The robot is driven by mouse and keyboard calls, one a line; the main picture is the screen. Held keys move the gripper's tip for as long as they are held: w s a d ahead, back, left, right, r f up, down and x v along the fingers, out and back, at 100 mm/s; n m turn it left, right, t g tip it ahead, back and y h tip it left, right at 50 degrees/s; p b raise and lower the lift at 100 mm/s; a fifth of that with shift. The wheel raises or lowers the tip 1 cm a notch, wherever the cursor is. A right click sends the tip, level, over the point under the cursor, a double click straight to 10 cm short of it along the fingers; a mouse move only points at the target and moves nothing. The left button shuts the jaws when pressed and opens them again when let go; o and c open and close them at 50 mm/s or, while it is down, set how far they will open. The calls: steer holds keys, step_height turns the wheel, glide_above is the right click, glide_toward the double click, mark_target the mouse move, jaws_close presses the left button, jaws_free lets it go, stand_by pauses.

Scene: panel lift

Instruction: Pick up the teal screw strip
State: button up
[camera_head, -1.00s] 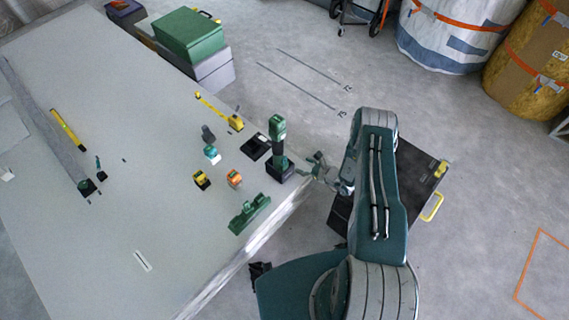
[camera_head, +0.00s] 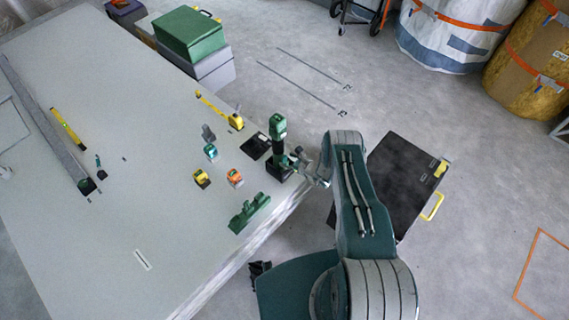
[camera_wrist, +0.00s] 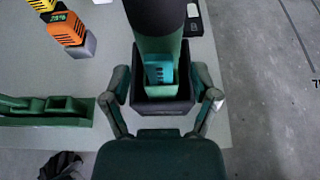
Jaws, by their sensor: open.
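In the wrist view a small teal piece with dark marks, which looks like the teal screw strip (camera_wrist: 160,71), sits low against the green and black upright tool (camera_wrist: 158,38). The tool's dark, box-like base (camera_wrist: 163,105) surrounds the piece's lower end. My gripper (camera_wrist: 161,82) is open, with one finger on each side of this base, and holds nothing. I cannot tell whether the fingers touch it. In the head view my gripper (camera_head: 302,166) is at the table edge, right beside the upright tool (camera_head: 279,140), and the teal piece cannot be made out there.
A black flat box (camera_head: 255,146) is close by. The table's (camera_head: 110,220) front left is mostly clear.

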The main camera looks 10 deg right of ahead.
steer(key=shift+w+a+f, duration=0.15)
steer(key=shift+w+a, duration=0.05)
jaws_close()
stand_by(0.3)
steer(key=shift+r, duration=0.7)
step_height(320, 180, up, 6)
steer(key=s+d, duration=1)
steer(key=s, duration=0.4)
steer(key=shift+s+d+f, duration=0.15)
steer(key=shift+s+d, duration=0.15)
steer(key=shift+d, duration=0.05)
